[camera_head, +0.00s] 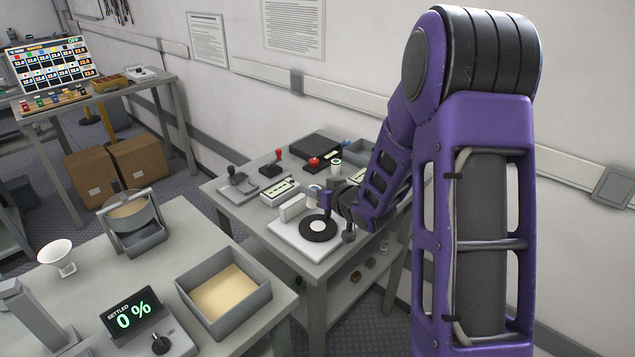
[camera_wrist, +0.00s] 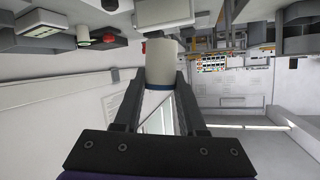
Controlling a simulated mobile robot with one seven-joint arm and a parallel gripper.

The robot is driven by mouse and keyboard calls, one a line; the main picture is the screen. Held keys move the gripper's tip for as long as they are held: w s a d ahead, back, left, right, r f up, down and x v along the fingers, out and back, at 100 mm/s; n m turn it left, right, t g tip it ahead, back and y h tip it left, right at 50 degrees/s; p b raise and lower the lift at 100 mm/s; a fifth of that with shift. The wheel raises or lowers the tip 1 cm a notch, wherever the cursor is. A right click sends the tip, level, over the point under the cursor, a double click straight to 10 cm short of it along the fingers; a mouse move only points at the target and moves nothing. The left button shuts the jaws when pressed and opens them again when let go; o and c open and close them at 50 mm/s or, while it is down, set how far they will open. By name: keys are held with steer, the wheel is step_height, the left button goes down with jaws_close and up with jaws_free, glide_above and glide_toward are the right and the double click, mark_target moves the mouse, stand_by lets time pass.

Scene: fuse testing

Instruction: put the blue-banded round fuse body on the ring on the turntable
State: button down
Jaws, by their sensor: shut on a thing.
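The round fuse body (camera_wrist: 160,62) is a pale cylinder with a blue band near its lower end in the wrist view. My gripper (camera_wrist: 163,82) is shut on it, with one finger on each side. In the head view, the turntable (camera_head: 305,231) is a black disc with a small white ring (camera_head: 318,226) at its middle, set on a white base plate. My wrist is beside and just behind the disc. The held fuse body is hard to make out there, and I cannot tell its height above the disc.
A white block (camera_head: 292,207) stands beside the disc. Behind are a joystick unit (camera_head: 237,188), a red button (camera_head: 314,163) and a green-banded cylinder (camera_head: 336,167). The front table holds an open tray (camera_head: 259,299) and a percent display (camera_head: 133,315). The disc's near side is clear.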

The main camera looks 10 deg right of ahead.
steer(key=shift+w+d+r+y, duration=0.4)
steer(key=shift+d+r, duration=0.1)
steer(key=shift+r, duration=0.1)
steer(key=shift+f, duration=1)
steer(key=shift+f+b, duration=1.75)
steer(key=shift+f, duration=0.8)
steer(key=shift+f+b, duration=0.9)
steer(key=shift+f, duration=0.15)
steer(key=shift+c, duration=2)
jaws_free()
steer(key=shift+d, duration=0.15)
steer(key=shift+r, duration=0.2)
